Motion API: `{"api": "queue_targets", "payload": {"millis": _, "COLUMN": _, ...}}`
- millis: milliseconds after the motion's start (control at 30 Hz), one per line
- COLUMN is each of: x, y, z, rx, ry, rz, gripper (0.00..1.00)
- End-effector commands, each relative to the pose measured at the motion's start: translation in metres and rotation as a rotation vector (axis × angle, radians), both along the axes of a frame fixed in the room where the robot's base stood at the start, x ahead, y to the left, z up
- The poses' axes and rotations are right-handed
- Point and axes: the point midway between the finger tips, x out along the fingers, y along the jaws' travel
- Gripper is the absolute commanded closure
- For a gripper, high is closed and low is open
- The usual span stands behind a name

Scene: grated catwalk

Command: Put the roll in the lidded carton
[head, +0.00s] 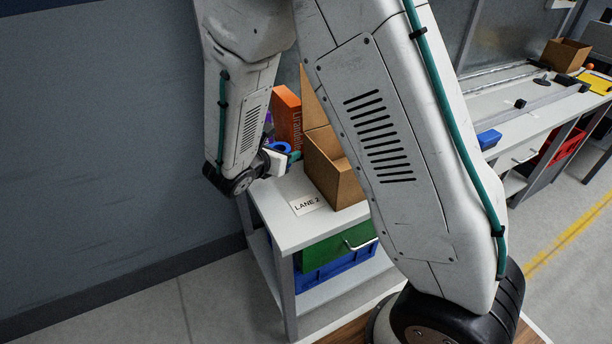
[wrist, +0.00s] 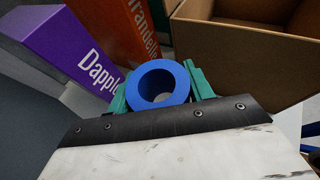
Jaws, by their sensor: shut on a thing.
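The blue roll (wrist: 179,82) is held between the teal fingers of my gripper (wrist: 158,88) in the wrist view, its open end facing the camera. In the head view the roll (head: 279,147) shows small beside my gripper (head: 291,157), above the left end of the table. The lidded carton (head: 333,170) is an open brown box with a raised flap, standing on the table right of my gripper. My arm hides part of it. In the wrist view the carton (wrist: 240,39) is at the upper right, beyond the roll and apart from it.
An orange box (head: 288,115) stands behind the roll, and a purple box (wrist: 70,45) is close on its left in the wrist view. The table (head: 285,222) has a "LANE 2" label (head: 307,205) near its front edge. A wall is at the left.

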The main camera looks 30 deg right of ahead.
Motion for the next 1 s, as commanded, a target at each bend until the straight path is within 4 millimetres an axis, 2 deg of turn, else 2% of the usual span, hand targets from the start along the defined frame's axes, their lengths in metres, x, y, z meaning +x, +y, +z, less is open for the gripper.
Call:
{"api": "queue_targets", "payload": {"millis": 100, "x": 0.000, "y": -0.004, "z": -0.024, "rx": -0.003, "ry": 0.006, "rz": -0.004, "gripper": 0.72}}
{"api": "queue_targets", "payload": {"millis": 333, "x": 0.000, "y": -0.006, "z": -0.048, "rx": -0.001, "ry": 0.004, "rz": -0.006, "gripper": 0.72}}
{"api": "queue_targets", "payload": {"millis": 500, "x": 0.000, "y": -0.005, "z": -0.074, "rx": -0.001, "ry": 0.004, "rz": -0.004, "gripper": 0.72}}
{"api": "queue_targets", "payload": {"millis": 600, "x": 0.000, "y": -0.004, "z": -0.081, "rx": 0.000, "ry": 0.002, "rz": -0.003, "gripper": 0.72}}
{"api": "queue_targets", "payload": {"millis": 967, "x": 0.000, "y": -0.003, "z": -0.084, "rx": 0.001, "ry": 0.001, "rz": -0.001, "gripper": 0.72}}
{"api": "queue_targets", "payload": {"millis": 1000, "x": 0.000, "y": -0.003, "z": -0.084, "rx": 0.001, "ry": 0.000, "rz": -0.001, "gripper": 0.46}}
